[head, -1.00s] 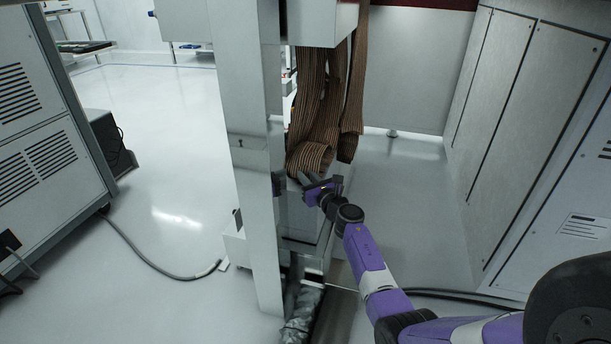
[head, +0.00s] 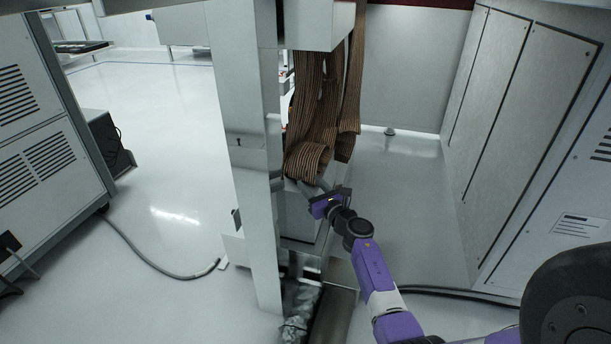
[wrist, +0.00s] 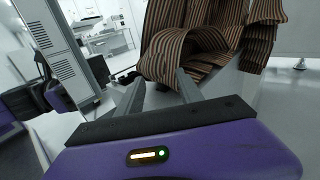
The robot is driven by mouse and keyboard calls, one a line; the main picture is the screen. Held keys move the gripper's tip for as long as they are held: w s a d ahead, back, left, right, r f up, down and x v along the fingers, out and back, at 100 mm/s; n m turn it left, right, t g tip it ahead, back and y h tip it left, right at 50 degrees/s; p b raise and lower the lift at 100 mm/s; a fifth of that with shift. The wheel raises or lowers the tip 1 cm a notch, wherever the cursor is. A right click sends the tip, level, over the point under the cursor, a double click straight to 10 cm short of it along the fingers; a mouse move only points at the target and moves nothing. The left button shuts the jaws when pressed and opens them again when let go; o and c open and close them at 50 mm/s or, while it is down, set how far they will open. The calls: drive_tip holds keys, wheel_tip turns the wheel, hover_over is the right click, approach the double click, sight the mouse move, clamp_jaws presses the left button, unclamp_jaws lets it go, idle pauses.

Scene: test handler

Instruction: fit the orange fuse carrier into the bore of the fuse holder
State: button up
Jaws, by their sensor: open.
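My gripper (head: 311,186) is at the end of my purple arm, just below the hanging bundle of brown striped ribbon cables (head: 309,158). In the wrist view, its two grey fingers (wrist: 160,82) stand apart with nothing seen between them. The cables (wrist: 196,45) hang just beyond the fingertips there; I cannot tell whether they touch. I cannot make out the orange fuse carrier, the fuse holder or its bore in either view.
A pale upright post (head: 243,150) stands left of my gripper. A grey box (head: 299,215) is below the cables. Tall grey cabinets (head: 520,110) line the right side. A vented cabinet (head: 45,130) stands at left. A black hose (head: 150,266) lies on open floor.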

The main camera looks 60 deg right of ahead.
drive_tip(key=shift+v, duration=1.35)
